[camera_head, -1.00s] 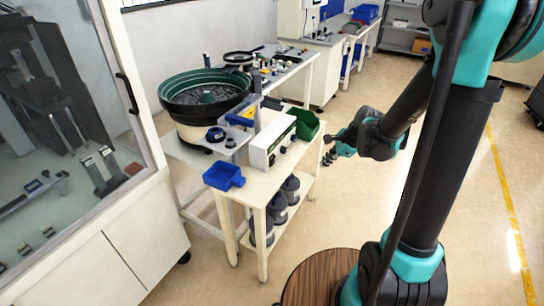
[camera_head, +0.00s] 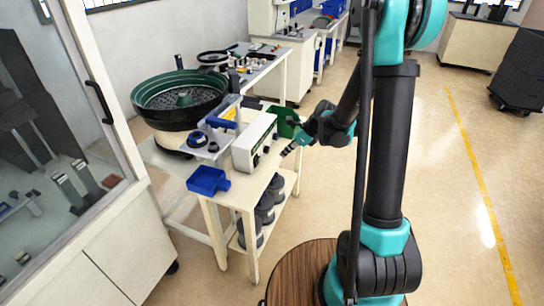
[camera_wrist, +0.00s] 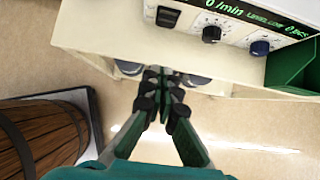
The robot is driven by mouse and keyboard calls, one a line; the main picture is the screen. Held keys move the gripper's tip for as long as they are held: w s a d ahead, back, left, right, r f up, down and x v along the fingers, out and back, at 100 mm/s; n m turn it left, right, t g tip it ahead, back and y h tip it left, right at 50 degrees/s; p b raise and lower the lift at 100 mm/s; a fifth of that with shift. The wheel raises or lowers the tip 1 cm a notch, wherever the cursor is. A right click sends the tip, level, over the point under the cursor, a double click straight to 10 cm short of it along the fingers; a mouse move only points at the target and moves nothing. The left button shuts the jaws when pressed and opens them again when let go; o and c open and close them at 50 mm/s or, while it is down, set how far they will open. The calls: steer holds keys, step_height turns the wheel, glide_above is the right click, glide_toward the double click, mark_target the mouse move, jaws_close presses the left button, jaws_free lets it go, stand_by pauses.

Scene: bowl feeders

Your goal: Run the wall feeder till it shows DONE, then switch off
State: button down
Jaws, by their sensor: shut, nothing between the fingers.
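The display (camera_wrist: 250,14), cut by the top edge, seems to read 0/min, LEVEL LOW and 0 pcs. My gripper (camera_head: 288,151) is shut and empty in front of the box, apart from the panel; its fingertips (camera_wrist: 160,74) are below the switch in the wrist view.
A green bin (camera_head: 283,121) sits right of the control box, close to my gripper. A blue tray (camera_head: 207,181) is at the bench's front left. Dark containers (camera_head: 265,207) stand on the lower shelf. A glass-fronted cabinet (camera_head: 100,103) is at left.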

mark_target(257, 163)
steer(key=x, duration=1)
steer(key=shift+w+a+r, duration=0.2)
steer(key=shift+a+r, duration=0.1)
steer(key=shift+a, duration=0.2)
steer(key=shift+w+a+r, duration=0.15)
steer(key=shift+a+r, duration=0.2)
steer(key=shift+a, duration=0.2)
steer(key=shift+w+a+r, duration=0.25)
steer(key=shift+a, duration=0.35)
steer(key=shift+w+a+r+h, duration=0.15)
steer(key=shift+a+r+h, duration=0.1)
steer(key=shift+a+h, duration=0.3)
steer(key=shift+d, duration=0.1)
steer(key=shift+r, duration=0.15)
steer(key=shift+r, duration=0.65)
